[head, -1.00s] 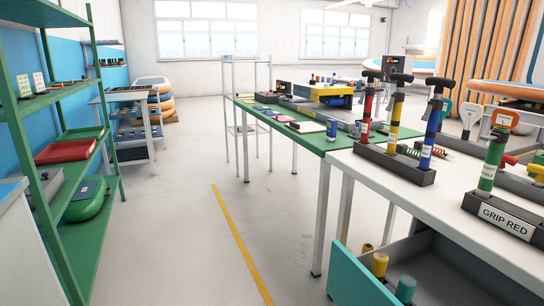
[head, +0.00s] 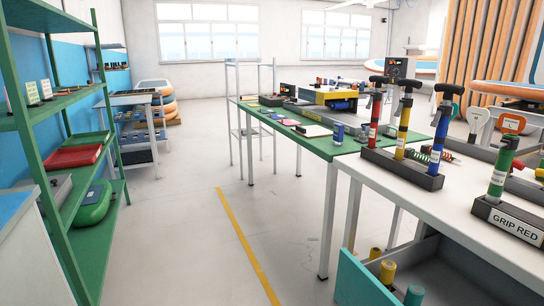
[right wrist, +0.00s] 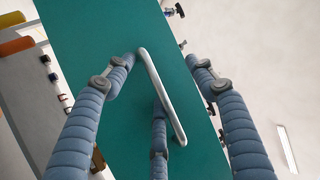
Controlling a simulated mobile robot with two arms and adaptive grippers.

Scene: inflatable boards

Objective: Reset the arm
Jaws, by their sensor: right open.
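My right gripper (right wrist: 161,68) shows in the right wrist view as several blue-grey padded fingers. They are spread apart and open. A white bar handle (right wrist: 163,97) on a teal panel (right wrist: 90,30) lies between the fingers; I cannot tell whether any finger touches it. In the head view, an open drawer with a teal front (head: 362,282) stands out below the white table, with yellow and teal cylinders (head: 413,296) inside. Neither of my arms or grippers shows in the head view.
The white table (head: 450,215) holds racks of coloured pumps (head: 404,130) and a block labelled GRIP RED (head: 510,222). A green-topped table (head: 318,145) adjoins it. Green shelves (head: 92,252) stand at the left. The floor (head: 185,240) between is clear, with a yellow line.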

